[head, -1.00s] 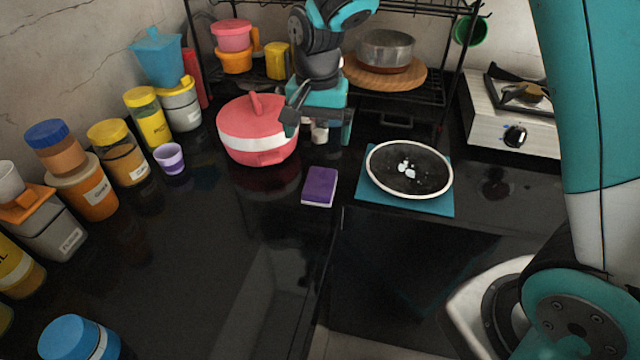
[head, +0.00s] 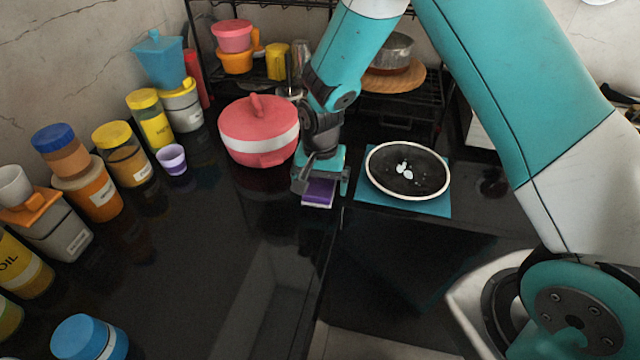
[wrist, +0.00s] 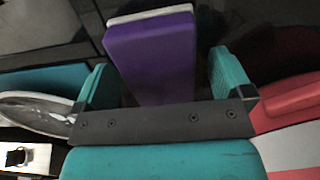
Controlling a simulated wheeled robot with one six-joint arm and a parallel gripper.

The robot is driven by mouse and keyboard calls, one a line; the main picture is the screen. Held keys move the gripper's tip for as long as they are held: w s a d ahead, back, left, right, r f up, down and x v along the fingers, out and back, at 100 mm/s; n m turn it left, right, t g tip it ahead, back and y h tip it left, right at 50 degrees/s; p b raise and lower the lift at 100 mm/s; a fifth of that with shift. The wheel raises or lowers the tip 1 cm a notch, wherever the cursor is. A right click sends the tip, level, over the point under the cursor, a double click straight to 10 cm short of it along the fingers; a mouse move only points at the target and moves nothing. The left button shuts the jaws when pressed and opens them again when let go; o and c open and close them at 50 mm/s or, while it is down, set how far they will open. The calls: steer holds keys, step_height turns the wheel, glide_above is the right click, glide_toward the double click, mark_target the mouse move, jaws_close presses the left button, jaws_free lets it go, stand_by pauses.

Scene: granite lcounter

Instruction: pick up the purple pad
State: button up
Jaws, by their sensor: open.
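The purple pad (head: 318,193) lies on the dark granite counter, purple on top with a pale layer beneath. My gripper (head: 320,190) is open, just above or around the pad, and hides its far part in the head view. In the wrist view, the pad (wrist: 150,55) lies between the two teal fingers (wrist: 160,82), with a visible gap on each side. Its far end reaches beyond the fingertips. I cannot tell whether the fingers are down at the counter.
A red-and-white pot (head: 258,130) stands close to the left of my gripper. A black plate with a white rim (head: 408,170) sits on a teal mat (head: 432,208) to the right. A purple cup (head: 172,159) and several jars stand further left.

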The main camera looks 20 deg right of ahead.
mark_target(320, 181)
steer(key=c, duration=1)
steer(key=shift+r, duration=0.15)
steer(key=shift+c, duration=0.2)
step_height(320, 181, up, 20)
steer(key=b, duration=0.1)
steer(key=shift+b, duration=0.3)
